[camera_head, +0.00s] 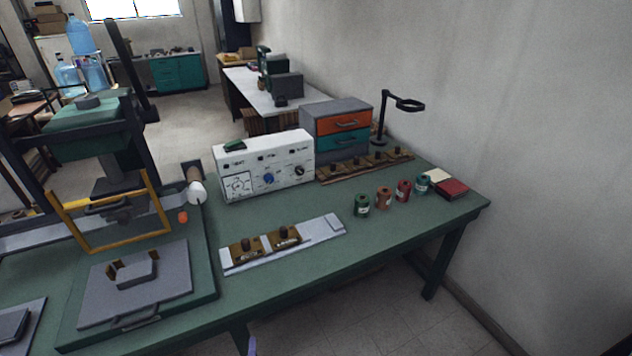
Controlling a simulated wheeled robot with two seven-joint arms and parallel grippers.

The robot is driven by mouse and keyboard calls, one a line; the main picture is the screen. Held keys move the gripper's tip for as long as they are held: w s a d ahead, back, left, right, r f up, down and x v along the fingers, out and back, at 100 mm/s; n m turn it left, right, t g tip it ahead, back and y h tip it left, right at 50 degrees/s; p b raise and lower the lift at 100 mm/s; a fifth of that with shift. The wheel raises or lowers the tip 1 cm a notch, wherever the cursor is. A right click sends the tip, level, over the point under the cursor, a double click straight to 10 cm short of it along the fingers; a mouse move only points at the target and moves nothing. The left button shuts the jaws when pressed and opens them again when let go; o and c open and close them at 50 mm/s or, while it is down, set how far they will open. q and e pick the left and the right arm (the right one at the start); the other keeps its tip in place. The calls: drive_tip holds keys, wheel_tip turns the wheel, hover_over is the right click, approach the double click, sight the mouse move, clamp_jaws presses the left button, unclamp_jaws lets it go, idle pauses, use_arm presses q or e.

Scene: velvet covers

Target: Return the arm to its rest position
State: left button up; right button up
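Neither of my grippers can be made out in the head view, and no arm of mine clearly shows over the green workbench (390,236). A small pale-violet sliver (252,346) shows at the bottom edge below the bench front; I cannot tell what it is. On the bench, a grey strip (322,229) carries two brass pieces with dark knobs (265,246). A white control box (264,167) with dials stands behind it.
A press with a yellow guard (78,228) stands at left, behind a grey plate (136,284). Several small spools (383,198), a red book (452,189), a drawer cabinet (338,128) and a magnifier lamp (410,104) occupy the right side. The front right bench top is clear.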

use_arm(q)
drive_tip(key=s+a+f+m+g+h+b, duration=0.15)
drive_tip(key=s+f+m+g, duration=0.25)
drive_tip(key=s+f+m, duration=0.45)
drive_tip(key=s+d+f+m+g+h+b, duration=0.1)
drive_tip(key=s+f+m+g+h, duration=0.3)
drive_tip(key=f, duration=0.8)
drive_tip(key=s+a+f+m+g+y, duration=0.1)
drive_tip(key=s+a+f+m+g, duration=0.1)
drive_tip(key=s, duration=0.3)
drive_tip(key=s+a+f+m+g+y, duration=0.1)
drive_tip(key=s+a+f+m+g, duration=0.1)
drive_tip(key=s, duration=0.4)
drive_tip(key=s+a+f+m+g+y+b, duration=0.1)
drive_tip(key=s+a+f+m+g, duration=0.1)
drive_tip(key=s+a, duration=0.3)
drive_tip(key=shift+s+f+g, duration=0.3)
drive_tip(key=shift+s+f, duration=0.25)
drive_tip(key=shift+f, duration=0.2)
use_arm(e)
drive_tip(key=f, duration=0.3)
drive_tip(key=shift+a+f, duration=0.2)
drive_tip(key=shift+f, duration=0.2)
use_arm(q)
drive_tip(key=shift+a+m, duration=0.1)
drive_tip(key=shift+m, duration=0.15)
